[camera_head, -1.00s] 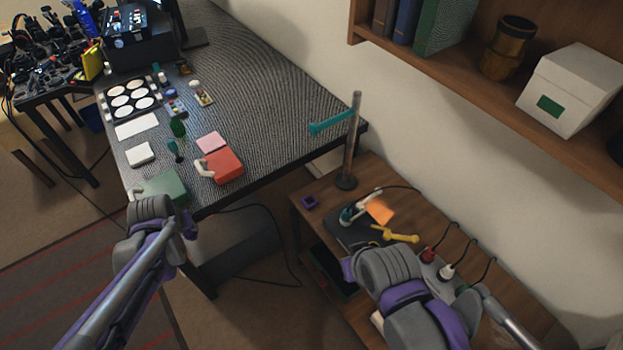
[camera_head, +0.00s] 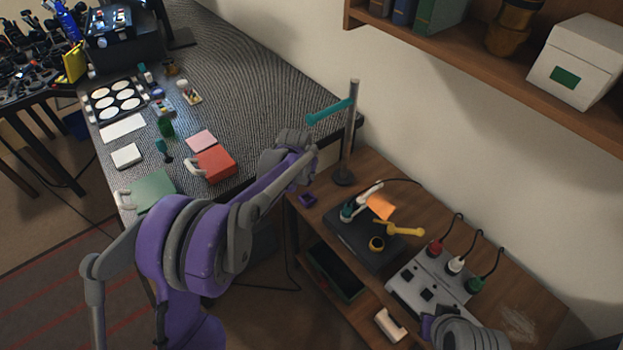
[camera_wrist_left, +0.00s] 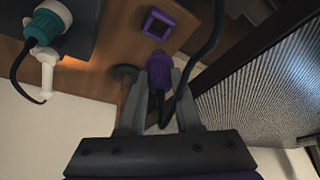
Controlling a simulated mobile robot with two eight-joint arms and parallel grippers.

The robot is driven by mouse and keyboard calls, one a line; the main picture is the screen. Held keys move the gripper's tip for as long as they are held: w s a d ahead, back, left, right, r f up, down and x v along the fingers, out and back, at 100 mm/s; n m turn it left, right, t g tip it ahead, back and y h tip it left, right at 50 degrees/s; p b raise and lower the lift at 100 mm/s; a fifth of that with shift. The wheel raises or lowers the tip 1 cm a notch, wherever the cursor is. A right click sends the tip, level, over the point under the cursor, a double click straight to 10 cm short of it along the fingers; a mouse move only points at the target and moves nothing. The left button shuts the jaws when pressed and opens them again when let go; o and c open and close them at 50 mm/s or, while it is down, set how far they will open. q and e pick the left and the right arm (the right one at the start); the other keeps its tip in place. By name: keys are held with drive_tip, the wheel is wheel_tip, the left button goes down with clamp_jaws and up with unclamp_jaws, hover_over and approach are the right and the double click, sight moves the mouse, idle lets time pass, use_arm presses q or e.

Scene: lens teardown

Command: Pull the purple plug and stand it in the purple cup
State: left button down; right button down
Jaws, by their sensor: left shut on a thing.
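The purple plug (camera_wrist_left: 158,66) is held between the fingers of my left gripper (camera_wrist_left: 160,76) in the left wrist view, with its dark cable hanging back between them. The purple cup (camera_head: 308,199), a small square open holder, sits at the left corner of the wooden side table. It also shows in the left wrist view (camera_wrist_left: 145,22), just beyond the plug and apart from it. In the head view my left wrist hides the plug and fingers. Part of my right arm shows at the bottom right, with its fingertips out of frame.
A post (camera_head: 350,130) with a teal arm stands close to the cup. A grey power strip (camera_head: 412,291) has red, white and green plugs. The desk (camera_head: 270,90) edge lies beside the left gripper.

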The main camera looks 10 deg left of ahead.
sight(306, 183)
use_arm(q)
drive_tip(key=shift+w+f, duration=0.45)
drive_tip(key=shift+f+b, duration=1.7)
drive_tip(key=shift+f, duration=1)
drive_tip(key=shift+s, duration=0.25)
drive_tip(key=shift+f+b, duration=1.2)
drive_tip(key=shift+f, duration=0.35)
drive_tip(key=c, duration=0.5)
unclamp_jaws()
drive_tip(key=p+v, duration=0.1)
drive_tip(key=v, duration=1)
drive_tip(key=shift+w, duration=0.1)
